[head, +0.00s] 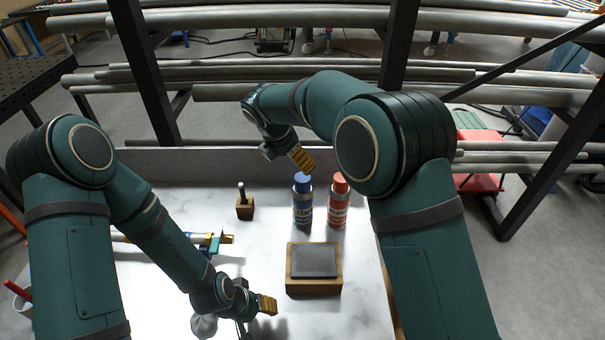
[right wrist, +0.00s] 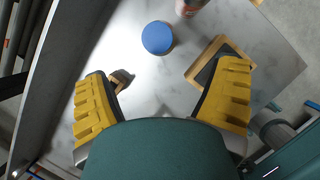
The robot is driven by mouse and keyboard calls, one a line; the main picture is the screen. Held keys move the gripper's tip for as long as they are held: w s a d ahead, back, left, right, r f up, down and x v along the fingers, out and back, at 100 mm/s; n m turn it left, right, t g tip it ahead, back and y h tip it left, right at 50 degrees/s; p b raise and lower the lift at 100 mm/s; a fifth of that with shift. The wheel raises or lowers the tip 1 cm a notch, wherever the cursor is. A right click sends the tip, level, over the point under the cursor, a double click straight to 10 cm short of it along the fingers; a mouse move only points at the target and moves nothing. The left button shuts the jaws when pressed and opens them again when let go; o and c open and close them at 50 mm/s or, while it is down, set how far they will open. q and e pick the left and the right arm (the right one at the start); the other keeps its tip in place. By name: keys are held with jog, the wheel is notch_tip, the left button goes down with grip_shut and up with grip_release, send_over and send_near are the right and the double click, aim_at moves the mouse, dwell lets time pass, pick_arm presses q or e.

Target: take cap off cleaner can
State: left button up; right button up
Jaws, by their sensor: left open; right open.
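Two cans stand upright side by side on the white marbled table: a blue can (head: 302,209) with a blue cap (head: 302,178), and a red can (head: 338,210) with a red cap (head: 340,178). I cannot tell which is the cleaner. My right gripper (head: 301,158) is open and empty, above and behind the blue can. In the right wrist view the blue cap (right wrist: 157,38) shows from above, beyond the spread yellow fingers (right wrist: 165,72), and the red can (right wrist: 188,8) is cut off. My left gripper (head: 268,304) is open and empty, low at the front.
A wooden block with a dark pad (head: 314,282) lies in front of the cans, right of my left gripper. A small wooden block with an upright dark pin (head: 244,209) stands left. A long tool lies behind my left arm. Pipe racks stand behind the table.

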aim_at(302, 177)
jog(key=x, duration=0.7)
jog(key=shift+f, duration=0.35)
jog(key=b+x, duration=0.1)
jog(key=x, duration=0.4)
jog(key=shift+w+a+f, duration=0.1)
jog(key=shift+w+a, duration=0.1)
jog(key=shift+c, duration=0.4)
jog(key=c, duration=0.8)
